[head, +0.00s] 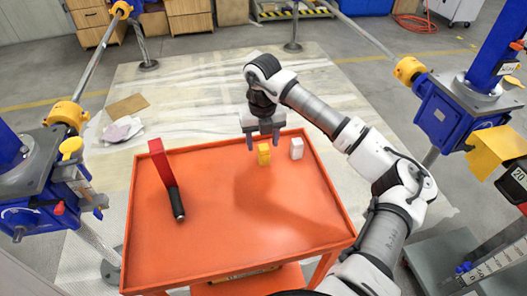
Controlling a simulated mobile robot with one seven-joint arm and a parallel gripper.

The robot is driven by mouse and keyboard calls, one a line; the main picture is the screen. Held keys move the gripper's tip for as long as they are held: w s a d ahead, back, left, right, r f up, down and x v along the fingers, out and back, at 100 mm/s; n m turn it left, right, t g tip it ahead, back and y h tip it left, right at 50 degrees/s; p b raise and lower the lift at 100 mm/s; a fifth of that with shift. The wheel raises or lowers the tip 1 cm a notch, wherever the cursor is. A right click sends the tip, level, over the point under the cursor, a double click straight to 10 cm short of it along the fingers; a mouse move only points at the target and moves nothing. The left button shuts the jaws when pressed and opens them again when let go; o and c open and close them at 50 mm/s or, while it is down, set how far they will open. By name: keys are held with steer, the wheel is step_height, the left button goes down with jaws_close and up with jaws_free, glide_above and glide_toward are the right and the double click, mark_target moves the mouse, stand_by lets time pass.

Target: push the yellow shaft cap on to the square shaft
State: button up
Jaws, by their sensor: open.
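A small yellow block (263,154), which looks like the yellow shaft cap, stands upright on the orange tray table (215,245) near its far edge. My gripper (263,143) is open and points down just above and behind the yellow block. Its two fingers are spread apart with nothing visibly held. I cannot tell whether a finger touches the block. A blue screw jack (455,110) stands at the right and another (40,175) at the left. I cannot make out with certainty which part is the square shaft.
A white block (297,148) stands right of the yellow one. A red tool with a black grip (165,180) lies on the table's left. The table's front and middle are clear. A yellow guard (495,150) juts out at the right jack. Wooden cabinets stand at the back left.

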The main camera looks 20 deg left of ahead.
mark_target(263, 147)
steer(key=f, duration=0.1)
steer(key=f+p, duration=0.1)
steer(key=f, duration=0.2)
steer(key=shift+w+f, duration=0.3)
steer(key=shift+f, duration=0.1)
steer(key=c, duration=1)
steer(key=shift+r, duration=0.1)
steer(key=shift+c, duration=0.2)
